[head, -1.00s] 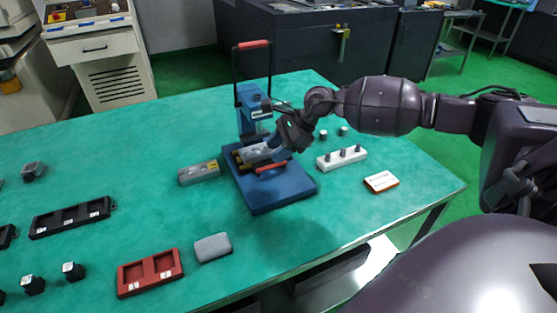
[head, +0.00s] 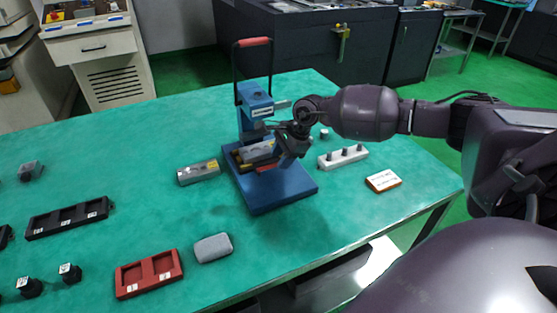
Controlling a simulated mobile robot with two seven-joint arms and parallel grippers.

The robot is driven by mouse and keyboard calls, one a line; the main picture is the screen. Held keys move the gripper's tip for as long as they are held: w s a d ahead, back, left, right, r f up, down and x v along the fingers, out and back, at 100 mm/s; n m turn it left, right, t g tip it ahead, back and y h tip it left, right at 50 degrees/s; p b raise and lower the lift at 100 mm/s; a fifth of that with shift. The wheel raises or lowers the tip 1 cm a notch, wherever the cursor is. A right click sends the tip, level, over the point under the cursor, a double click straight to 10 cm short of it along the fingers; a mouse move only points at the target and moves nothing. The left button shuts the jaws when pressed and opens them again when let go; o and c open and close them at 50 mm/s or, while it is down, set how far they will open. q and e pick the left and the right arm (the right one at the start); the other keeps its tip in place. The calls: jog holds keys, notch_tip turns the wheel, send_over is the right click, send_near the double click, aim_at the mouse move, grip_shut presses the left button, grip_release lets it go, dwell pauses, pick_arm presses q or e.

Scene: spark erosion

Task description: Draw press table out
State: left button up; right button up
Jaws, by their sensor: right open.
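The blue hand press (head: 256,108) stands on the green bench, with a raised lever that ends in a red grip (head: 254,42). Its press table, with a red handle bar (head: 268,167) at the front, sits low over the blue base plate (head: 275,193). A grey block (head: 258,151) lies on the press table under the ram. My right gripper (head: 284,146) is open at the right side of the press, close to the block and the handle. Whether it touches the handle cannot be told. My left gripper is out of view.
A grey labelled block (head: 199,173) lies left of the press. A white pin holder (head: 343,157) and a white-orange box (head: 383,181) lie to the right. A red tray (head: 150,274) and a grey pad (head: 213,248) lie in front, with free bench around them.

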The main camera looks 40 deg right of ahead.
jog(key=shift+w+a+f, duration=0.15)
jog(key=shift+a+f, duration=0.1)
jog(key=shift+f, duration=0.3)
jog(key=shift+c, duration=0.4)
grip_shut()
